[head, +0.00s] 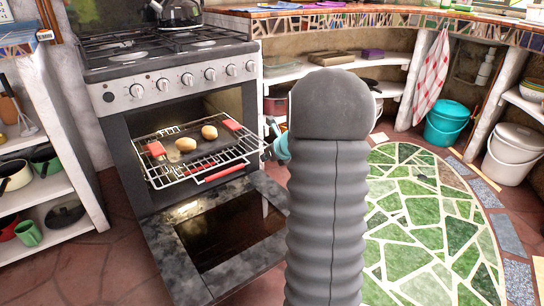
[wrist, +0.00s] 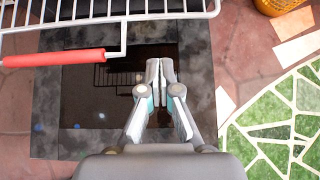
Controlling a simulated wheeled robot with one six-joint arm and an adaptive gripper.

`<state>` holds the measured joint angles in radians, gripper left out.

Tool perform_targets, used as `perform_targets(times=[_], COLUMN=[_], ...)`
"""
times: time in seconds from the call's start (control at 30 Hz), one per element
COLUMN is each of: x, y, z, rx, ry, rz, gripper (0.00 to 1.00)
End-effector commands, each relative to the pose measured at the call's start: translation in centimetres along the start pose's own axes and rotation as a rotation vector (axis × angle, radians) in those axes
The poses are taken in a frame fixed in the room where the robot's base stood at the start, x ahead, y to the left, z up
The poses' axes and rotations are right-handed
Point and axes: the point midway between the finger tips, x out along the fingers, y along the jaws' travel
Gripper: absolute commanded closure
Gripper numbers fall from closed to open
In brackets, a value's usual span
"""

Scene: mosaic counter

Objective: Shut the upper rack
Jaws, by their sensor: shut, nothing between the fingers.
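The upper rack (head: 165,177) is a white wire rack pulled out of the oven (head: 185,115), over its lowered door (head: 165,240). It carries a dark tray (head: 185,158) with two round tan pieces of food and red grips at its ends. A red bar (head: 222,172) lies along the rack's front edge. In the wrist view the rack (wrist: 120,17) crosses the top left, with the red bar (wrist: 55,58) below it. My gripper (wrist: 160,68) is shut and empty, right of the red bar and apart from it, above the door. In the head view my arm hides most of it.
A stove top with a kettle (head: 178,12) is above the oven. Shelves with pots (head: 45,160) stand at left. A green mosaic floor (head: 425,220) lies at right, with a teal bucket (head: 447,123) and a white bin (head: 512,152) beyond. An orange basket (wrist: 280,5) is at the wrist view's top right.

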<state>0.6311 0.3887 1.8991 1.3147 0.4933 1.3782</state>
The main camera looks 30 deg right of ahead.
Motion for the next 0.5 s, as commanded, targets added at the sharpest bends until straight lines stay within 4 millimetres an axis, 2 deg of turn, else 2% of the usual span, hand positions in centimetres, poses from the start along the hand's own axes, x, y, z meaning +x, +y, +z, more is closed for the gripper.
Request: perform_targets(times=[0.1, 0.3, 0.5], x=[2.4, 4.2, 5.0], y=[0.1, 0.1, 0.0], z=[-0.1, 1.9, 2.7], rx=[-0.001, -0.002, -0.002], ry=[0.001, 0.000, 0.000], rz=[0.003, 0.002, 0.001], gripper=[1.00, 1.00, 1.00])
